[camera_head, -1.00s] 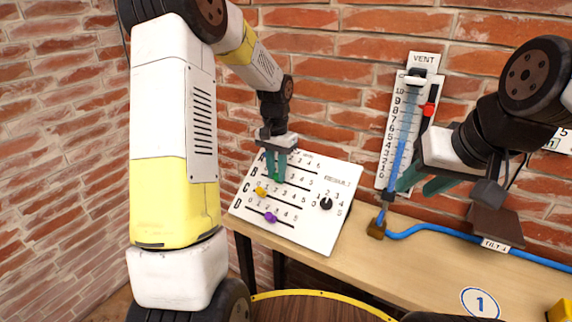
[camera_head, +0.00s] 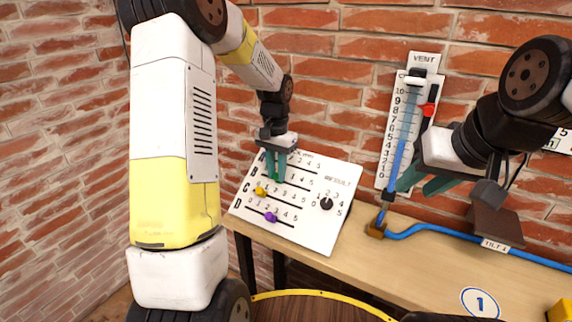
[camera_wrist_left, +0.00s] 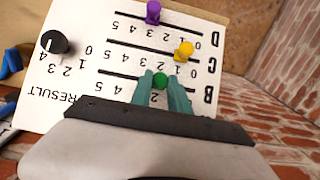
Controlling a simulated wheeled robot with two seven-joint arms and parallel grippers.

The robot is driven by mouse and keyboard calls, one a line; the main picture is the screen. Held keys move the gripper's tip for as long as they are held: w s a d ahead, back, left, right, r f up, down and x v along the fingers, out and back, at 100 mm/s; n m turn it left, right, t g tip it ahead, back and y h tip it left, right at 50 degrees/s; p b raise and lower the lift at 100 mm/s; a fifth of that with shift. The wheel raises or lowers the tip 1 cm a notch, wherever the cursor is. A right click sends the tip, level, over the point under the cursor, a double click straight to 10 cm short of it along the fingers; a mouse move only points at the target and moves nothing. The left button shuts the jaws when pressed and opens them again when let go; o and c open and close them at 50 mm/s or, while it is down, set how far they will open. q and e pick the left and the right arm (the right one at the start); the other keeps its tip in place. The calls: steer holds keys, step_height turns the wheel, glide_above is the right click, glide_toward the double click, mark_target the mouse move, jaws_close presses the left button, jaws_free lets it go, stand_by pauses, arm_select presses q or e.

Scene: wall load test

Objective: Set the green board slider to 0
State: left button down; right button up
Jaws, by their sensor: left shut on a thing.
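The white board (camera_head: 315,225) lies tilted on the table, with lettered slots and number scales. The green slider knob (camera_wrist_left: 160,81) sits in row B, between the fingertips of my left gripper (camera_wrist_left: 161,86). In the head view, my left gripper (camera_head: 276,168) reaches down onto the board's upper left and is shut on this knob. The fingers cover part of the row B scale; a 2 shows just below the knob in the wrist view. My right gripper (camera_head: 423,182) is apart from the board, in front of the vent gauge, with its fingers spread and nothing visible between them.
A yellow knob (camera_head: 261,191) is in row C and a purple knob (camera_head: 270,217) in row D, close to my left fingers. A black result dial (camera_head: 326,203) is at the board's right. The vent gauge (camera_head: 388,160) and blue hose (camera_head: 430,228) stand to the right.

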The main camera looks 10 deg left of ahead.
mark_target(259, 180)
arm_select(q)
steer(key=a, duration=0.2)
steer(key=w+a, duration=0.1)
steer(key=a, duration=0.1)
steer(key=w+a, duration=0.1)
steer(key=a, duration=0.1)
steer(key=shift+w+a+r, duration=0.1)
steer(key=shift+w+a, duration=0.1)
steer(key=c, duration=1.2)
jaws_free()
steer(key=shift+a, duration=0.1)
steer(key=shift+c, duration=0.2)
step_height(259, 180, up, 8)
